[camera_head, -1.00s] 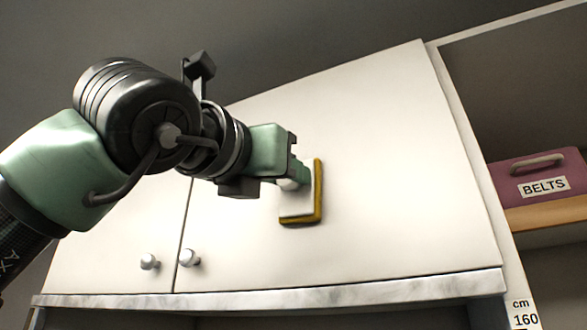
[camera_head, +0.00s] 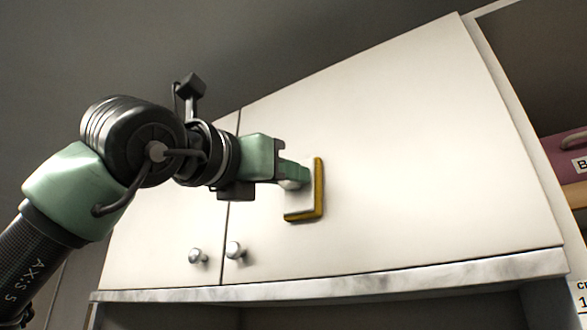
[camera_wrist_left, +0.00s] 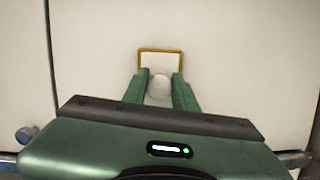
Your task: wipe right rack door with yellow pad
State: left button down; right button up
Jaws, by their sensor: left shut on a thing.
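The yellow pad (camera_head: 319,190) has a white back plate and a pale round knob, and stands upright against the face of the right rack door (camera_head: 420,150). It appears flat on the door; any thin gap cannot be seen. My left gripper (camera_head: 294,178) is shut on the pad's knob. In the left wrist view the pad (camera_wrist_left: 160,54) shows as a white plate with a yellow rim, and the knob sits between the green fingers of my gripper (camera_wrist_left: 159,82). The pad is above and right of the right door's round knob (camera_head: 236,250). My right gripper is not in view.
The left door (camera_head: 160,240) is shut beside the right one, with its own knob (camera_head: 198,256). A marbled ledge (camera_head: 400,278) runs below both doors. A pink box (camera_head: 568,158) stands on a shelf at the right edge.

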pick_arm(q)
jog(key=shift+s, duration=0.1)
jog(key=shift+s+a+b, duration=0.4)
jog(key=shift+s+a, duration=0.15)
jog(key=shift+s, duration=0.25)
jog(key=shift+s+a+b, duration=0.4)
jog(key=shift+s+a, duration=0.1)
jog(key=shift+s, duration=0.25)
jog(key=shift+s+a+b, duration=0.4)
jog(key=shift+s+a, duration=0.15)
jog(key=shift+s, duration=0.25)
jog(key=shift+s+a+b, duration=0.45)
jog(key=shift+s+a, duration=0.5)
jog(key=shift+s, duration=0.3)
jog(key=shift+w+d, duration=0.1)
jog(key=shift+f, duration=0.1)
